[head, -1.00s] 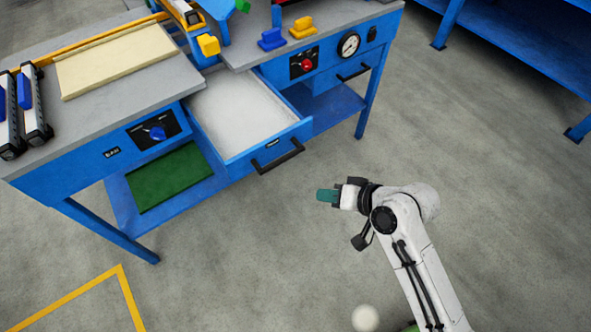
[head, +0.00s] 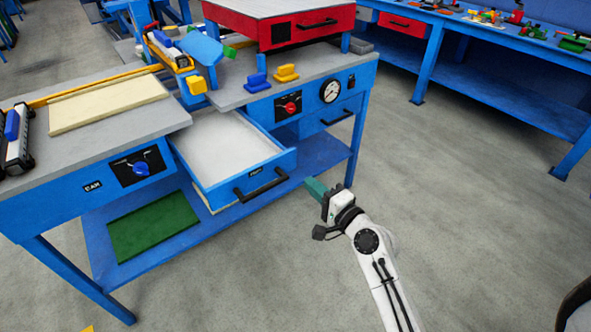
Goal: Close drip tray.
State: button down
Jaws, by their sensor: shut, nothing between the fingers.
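The drip tray (head: 262,187) is a blue-fronted drawer with a pale, empty-looking inside and a black bar handle (head: 262,186). It stands pulled out from the blue workbench (head: 75,207), between the two grey tops. My gripper (head: 313,187) has teal fingers and is shut and empty. In the head view it is just right of the tray's handle end, pointing up and left toward it. A small gap shows between the fingertips and the handle; their difference in depth is hard to tell.
A smaller drawer (head: 334,116) at the right is shut. Knob panels (head: 140,167) flank the tray. A green mat (head: 153,226) lies on the lower shelf. A second blue bench (head: 495,100) stands at the back right. Floor (head: 460,220) to the right is clear.

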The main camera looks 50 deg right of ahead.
aim_at(289, 165)
jog(key=x, duration=0.7)
jog(key=shift+w+f+p, duration=0.1)
jog(key=shift+w+p, duration=0.05)
jog(key=shift+p, duration=0.2)
